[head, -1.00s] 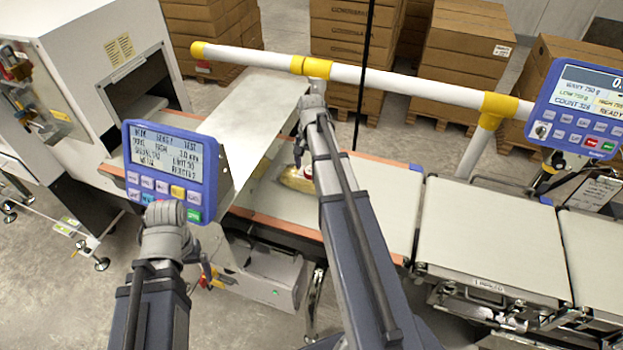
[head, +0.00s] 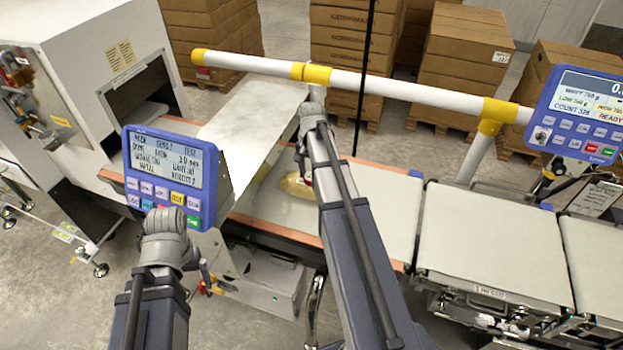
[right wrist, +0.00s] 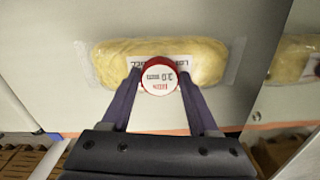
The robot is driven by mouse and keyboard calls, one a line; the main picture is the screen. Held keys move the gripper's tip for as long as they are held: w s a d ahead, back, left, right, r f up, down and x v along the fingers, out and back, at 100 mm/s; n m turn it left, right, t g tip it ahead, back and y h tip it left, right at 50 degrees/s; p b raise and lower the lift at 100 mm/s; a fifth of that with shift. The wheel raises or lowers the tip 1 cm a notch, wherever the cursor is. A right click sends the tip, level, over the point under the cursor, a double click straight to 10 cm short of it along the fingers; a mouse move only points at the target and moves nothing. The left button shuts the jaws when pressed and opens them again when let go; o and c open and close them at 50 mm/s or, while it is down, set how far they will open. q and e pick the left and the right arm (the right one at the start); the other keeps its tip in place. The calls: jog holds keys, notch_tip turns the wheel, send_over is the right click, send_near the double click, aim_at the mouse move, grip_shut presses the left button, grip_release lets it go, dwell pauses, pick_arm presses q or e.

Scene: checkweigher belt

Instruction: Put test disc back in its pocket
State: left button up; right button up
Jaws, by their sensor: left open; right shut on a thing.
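The test disc (right wrist: 158,78) has a red rim and a white face marked 3.0 mm. My right gripper (right wrist: 157,84) is shut on it, with a finger on each side. In the right wrist view the disc overlaps a yellow wrapped pack (right wrist: 208,62); I cannot tell whether they touch. In the head view my right gripper (head: 305,165) is mostly hidden by its arm, above the belt near the pack (head: 293,186). My left gripper (head: 206,277) is open, below the blue control panel (head: 165,170), partly hidden by its wrist. I cannot make out the disc's pocket.
A pale slanted plate (head: 255,115) stands beside the pack. A white rail (head: 400,82) with yellow joints crosses behind the belt (head: 385,205). A white machine housing (head: 75,55) is at left. A second blue panel (head: 578,110) is at right. The belt right of my right arm is clear.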

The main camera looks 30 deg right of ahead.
aim_at(311, 177)
jog(key=shift+c, duration=0.5)
jog(key=shift+r, duration=0.2)
notch_tip(311, 177, up, 10)
jog(key=p, duration=1)
jog(key=shift+f, duration=0.25)
